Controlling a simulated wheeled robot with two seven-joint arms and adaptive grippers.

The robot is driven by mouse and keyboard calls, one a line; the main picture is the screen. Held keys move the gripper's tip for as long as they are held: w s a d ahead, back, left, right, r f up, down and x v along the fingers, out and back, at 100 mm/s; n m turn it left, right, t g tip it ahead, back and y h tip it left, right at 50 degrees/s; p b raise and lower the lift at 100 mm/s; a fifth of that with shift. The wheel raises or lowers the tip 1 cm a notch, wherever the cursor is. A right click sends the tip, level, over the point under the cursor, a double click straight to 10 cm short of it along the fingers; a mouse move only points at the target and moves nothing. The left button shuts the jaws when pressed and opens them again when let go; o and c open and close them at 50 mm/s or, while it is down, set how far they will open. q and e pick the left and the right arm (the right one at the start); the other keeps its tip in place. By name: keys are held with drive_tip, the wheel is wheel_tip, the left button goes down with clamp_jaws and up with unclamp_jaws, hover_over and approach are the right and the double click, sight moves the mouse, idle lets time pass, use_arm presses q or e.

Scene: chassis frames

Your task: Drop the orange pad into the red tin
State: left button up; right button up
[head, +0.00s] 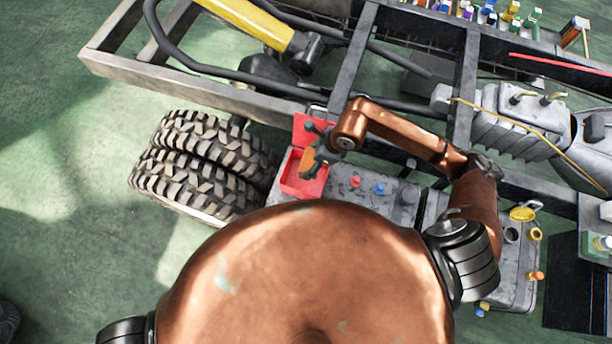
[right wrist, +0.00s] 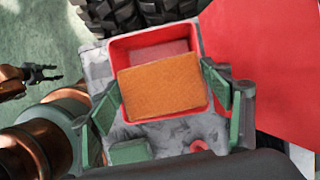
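The orange pad (right wrist: 160,86) is between the green-padded fingers of my right gripper (right wrist: 162,95), which touch its two side edges. In the head view the pad (head: 306,161) hangs at this gripper (head: 313,158), over the red tin (head: 291,187). The tin (right wrist: 122,50) is open, and the pad covers much of its mouth in the right wrist view. Its red lid (right wrist: 265,60) stands open to one side. My left gripper (right wrist: 42,73) shows small at the left of the right wrist view, with its dark fingers apart and empty. It is out of the head view.
The tin sits on a grey battery box (head: 375,200) with red and blue caps. Big tyres (head: 200,160) stand left of it. Steel frame rails (head: 200,93) and a hose run behind. A grey engine part (head: 510,125) lies to the right.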

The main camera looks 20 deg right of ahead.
drive_tip(key=o, duration=0.5)
drive_tip(key=v, duration=1.2)
drive_tip(key=shift+a, duration=0.1)
